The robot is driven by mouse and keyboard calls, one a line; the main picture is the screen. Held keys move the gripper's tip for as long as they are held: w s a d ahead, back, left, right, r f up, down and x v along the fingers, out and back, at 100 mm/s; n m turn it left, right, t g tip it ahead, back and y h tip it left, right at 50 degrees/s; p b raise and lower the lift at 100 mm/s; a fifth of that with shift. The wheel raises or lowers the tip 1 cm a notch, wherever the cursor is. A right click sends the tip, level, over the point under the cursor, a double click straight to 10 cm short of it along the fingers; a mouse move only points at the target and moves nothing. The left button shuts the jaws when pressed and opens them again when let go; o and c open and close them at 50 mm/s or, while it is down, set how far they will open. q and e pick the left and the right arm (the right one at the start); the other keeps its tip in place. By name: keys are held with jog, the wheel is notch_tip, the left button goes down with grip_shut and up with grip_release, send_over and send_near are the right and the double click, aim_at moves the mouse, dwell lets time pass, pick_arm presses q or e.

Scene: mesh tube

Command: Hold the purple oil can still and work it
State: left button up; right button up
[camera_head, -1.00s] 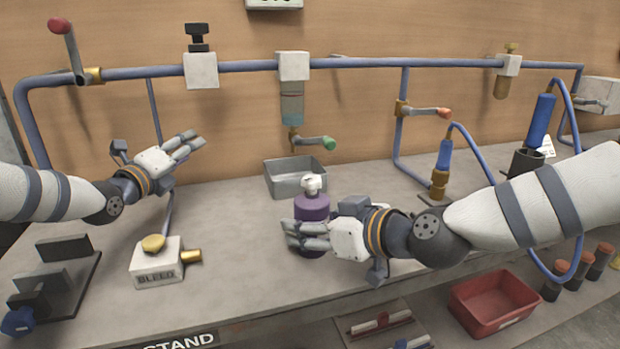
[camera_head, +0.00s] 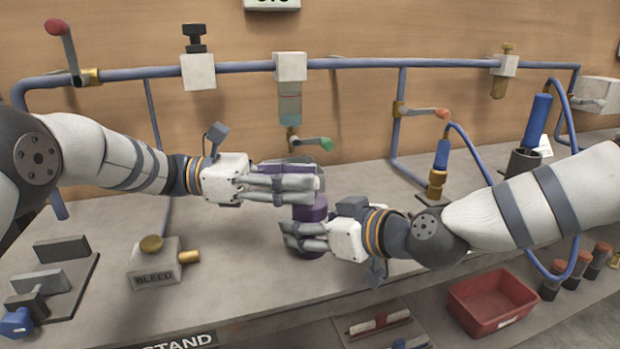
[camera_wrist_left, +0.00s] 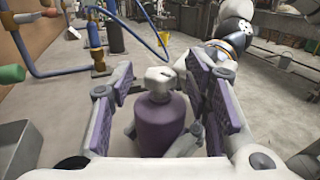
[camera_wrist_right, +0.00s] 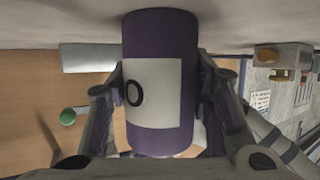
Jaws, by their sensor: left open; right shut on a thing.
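The purple oil can (camera_head: 312,212) stands upright on the bench near its front edge. Its pale cap (camera_wrist_left: 160,80) shows in the left wrist view, between the spread fingers of my left gripper (camera_wrist_left: 160,105). In the head view my left gripper (camera_head: 300,180) is open at the can's top and hides the cap. My right gripper (camera_head: 300,236) is shut on the can's lower body. In the right wrist view the can (camera_wrist_right: 160,35) fills the space between the fingers, and its white label (camera_wrist_right: 158,92) with a dark ring faces the camera.
A grey metal tray, mostly hidden behind my left gripper, sits behind the can. A green-handled tap (camera_head: 316,142) hangs above it. The bleed block (camera_head: 155,265) stands at left, a red bin (camera_head: 492,302) at lower right. Blue pipes (camera_head: 420,65) run along the wall.

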pick_arm(q)
jog(key=shift+d, duration=0.95)
grip_shut()
jog(key=shift+t, duration=0.3)
